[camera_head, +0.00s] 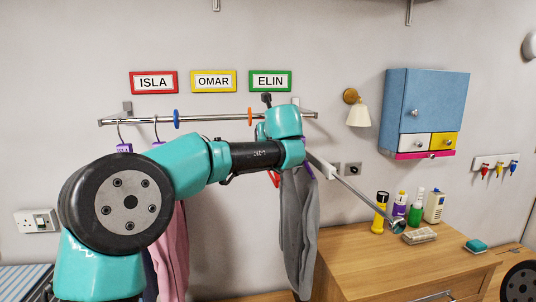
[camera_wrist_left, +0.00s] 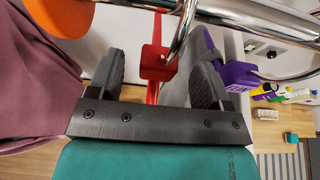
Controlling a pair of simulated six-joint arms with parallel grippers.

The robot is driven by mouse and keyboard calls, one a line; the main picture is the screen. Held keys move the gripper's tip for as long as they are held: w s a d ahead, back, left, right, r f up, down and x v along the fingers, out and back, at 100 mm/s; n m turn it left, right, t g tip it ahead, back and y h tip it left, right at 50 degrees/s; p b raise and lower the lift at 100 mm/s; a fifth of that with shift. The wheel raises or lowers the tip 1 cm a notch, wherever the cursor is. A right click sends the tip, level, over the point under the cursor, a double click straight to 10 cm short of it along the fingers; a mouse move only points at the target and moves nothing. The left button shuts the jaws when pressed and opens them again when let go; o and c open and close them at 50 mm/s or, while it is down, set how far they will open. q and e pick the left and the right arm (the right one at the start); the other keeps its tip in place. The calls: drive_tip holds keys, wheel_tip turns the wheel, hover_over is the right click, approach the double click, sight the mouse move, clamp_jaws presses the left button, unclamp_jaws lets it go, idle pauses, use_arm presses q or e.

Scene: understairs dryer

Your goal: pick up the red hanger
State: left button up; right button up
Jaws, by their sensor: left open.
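The red hanger (camera_wrist_left: 153,62) is in the left wrist view, between the two black fingers of my left gripper (camera_wrist_left: 158,78). Its red neck plate has a gap on both sides, and a silver hook rises from it toward the rail. A small red part of the hanger (camera_head: 273,179) shows in the head view under my left arm. My left gripper is open; in the head view my own arm hides its fingers. My right gripper is not in view.
A chrome rail (camera_head: 205,118) on the wall carries blue and orange ring dividers. Pink clothing (camera_head: 172,250) hangs left, grey clothing (camera_head: 299,235) right. A purple hanger part (camera_wrist_left: 238,76) is close right of my gripper. A wooden counter (camera_head: 365,262) with bottles stands right.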

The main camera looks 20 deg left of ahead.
use_arm(q)
drive_tip(key=shift+x, duration=1.2)
drive_tip(key=c, duration=1.3)
drive_tip(key=shift+o, duration=0.2)
drive_tip(key=shift+r, duration=1.85)
drive_tip(key=s+d+r, duration=0.1)
drive_tip(key=s+d, duration=0.3)
drive_tip(key=s, duration=1.1)
drive_tip(key=shift+s+d+r, duration=0.15)
drive_tip(key=shift+s+d, duration=0.1)
